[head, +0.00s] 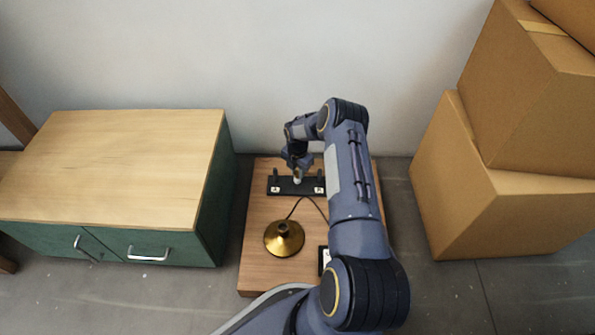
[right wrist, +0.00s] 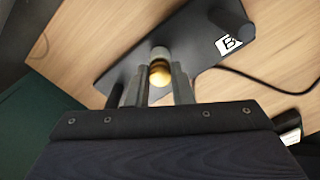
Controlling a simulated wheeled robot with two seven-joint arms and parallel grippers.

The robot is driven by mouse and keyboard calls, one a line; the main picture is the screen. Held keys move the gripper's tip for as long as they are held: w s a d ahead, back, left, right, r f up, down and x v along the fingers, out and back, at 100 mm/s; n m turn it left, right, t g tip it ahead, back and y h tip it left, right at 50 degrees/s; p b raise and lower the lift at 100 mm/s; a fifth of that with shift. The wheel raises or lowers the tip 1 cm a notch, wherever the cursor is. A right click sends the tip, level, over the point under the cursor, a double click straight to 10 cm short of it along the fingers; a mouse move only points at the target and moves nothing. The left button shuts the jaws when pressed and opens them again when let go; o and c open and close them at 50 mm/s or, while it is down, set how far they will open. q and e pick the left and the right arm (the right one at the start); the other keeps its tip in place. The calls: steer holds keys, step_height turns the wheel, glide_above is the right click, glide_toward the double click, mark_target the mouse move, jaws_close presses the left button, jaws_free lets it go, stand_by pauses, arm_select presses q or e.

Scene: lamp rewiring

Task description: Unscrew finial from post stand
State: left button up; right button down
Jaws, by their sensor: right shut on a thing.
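The black post stand (head: 311,187) lies near the back of a wooden board. It also shows in the right wrist view (right wrist: 120,72), with dark upright posts and a white label marked B. The gold, rounded finial (right wrist: 160,74) is at the middle of the stand, beside a pale cylindrical end. My right gripper (head: 297,172) reaches down over the middle of the stand. In the right wrist view my right gripper (right wrist: 159,82) has its fingers on both sides of the finial and is shut on it. The finial's threads are hidden. My left gripper is not in view.
A brass lamp base (head: 284,240) with a dark cord stands on the wooden board (head: 256,205) in front of the stand. A green cabinet (head: 210,195) with a wooden top is at left. Cardboard boxes (head: 470,190) are stacked at right. My right arm covers the board's right side.

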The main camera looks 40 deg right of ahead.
steer(key=shift+n, duration=0.4)
steer(key=n, duration=0.3)
steer(key=shift+n, duration=0.3)
steer(key=n, duration=0.4)
steer(key=c, duration=1.2)
jaws_free()
